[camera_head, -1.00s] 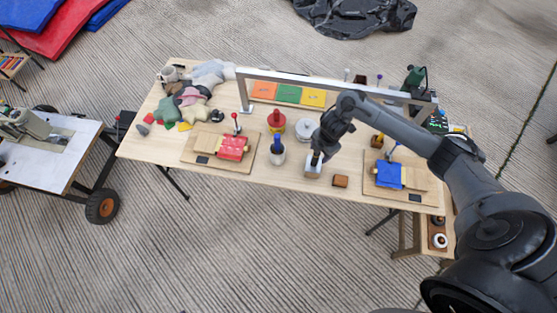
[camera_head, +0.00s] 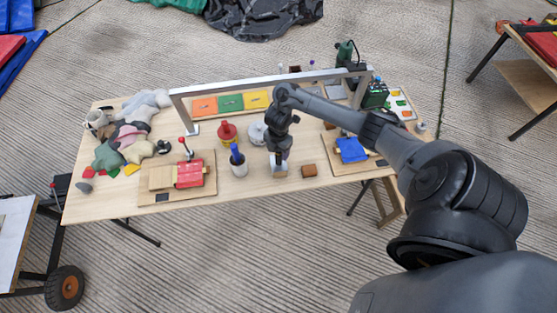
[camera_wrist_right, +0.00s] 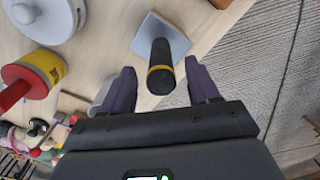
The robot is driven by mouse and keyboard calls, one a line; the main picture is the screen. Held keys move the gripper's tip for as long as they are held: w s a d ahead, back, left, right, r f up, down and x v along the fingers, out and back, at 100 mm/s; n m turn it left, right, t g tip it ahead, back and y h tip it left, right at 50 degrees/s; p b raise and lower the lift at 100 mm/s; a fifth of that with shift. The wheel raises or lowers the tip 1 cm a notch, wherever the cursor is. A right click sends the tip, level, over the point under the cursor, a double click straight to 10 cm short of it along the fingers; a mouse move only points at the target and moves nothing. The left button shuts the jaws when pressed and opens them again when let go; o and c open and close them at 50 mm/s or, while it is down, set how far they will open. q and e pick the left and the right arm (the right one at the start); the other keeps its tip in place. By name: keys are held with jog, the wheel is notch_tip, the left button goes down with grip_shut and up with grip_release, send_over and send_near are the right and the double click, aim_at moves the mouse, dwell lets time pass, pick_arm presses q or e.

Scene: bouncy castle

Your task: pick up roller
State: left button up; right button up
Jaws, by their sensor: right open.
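What looks like the roller shows in the right wrist view as a black handle (camera_wrist_right: 160,62) with a yellow band, standing up from a pale grey square base (camera_wrist_right: 150,30). I cannot see its rolling part. In the head view the grey base (camera_head: 278,172) stands on the table below my right gripper (camera_head: 279,155), which hides most of the handle. My right gripper is open, its two fingers (camera_wrist_right: 161,82) on either side of the handle's top end, with visible gaps. My left gripper is not in view.
A brown block (camera_head: 309,171) sits just right of the base. A blue-topped pot (camera_head: 238,165), a red-and-yellow item (camera_head: 227,133) and a pale round item (camera_head: 257,134) stand to the left. A metal bar frame (camera_head: 225,86) spans the table behind. Clamp boards (camera_head: 150,197) lie left and right.

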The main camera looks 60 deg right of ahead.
jog(key=shift+f, duration=1.9)
jog(key=shift+s, duration=0.1)
jog(key=shift+d, duration=0.1)
grip_shut()
jog(key=shift+r, duration=0.15)
notch_tip(320, 180, up, 11)
jog(key=p, duration=0.5)
jog(key=shift+r+p, duration=0.15)
jog(key=shift+p, duration=0.25)
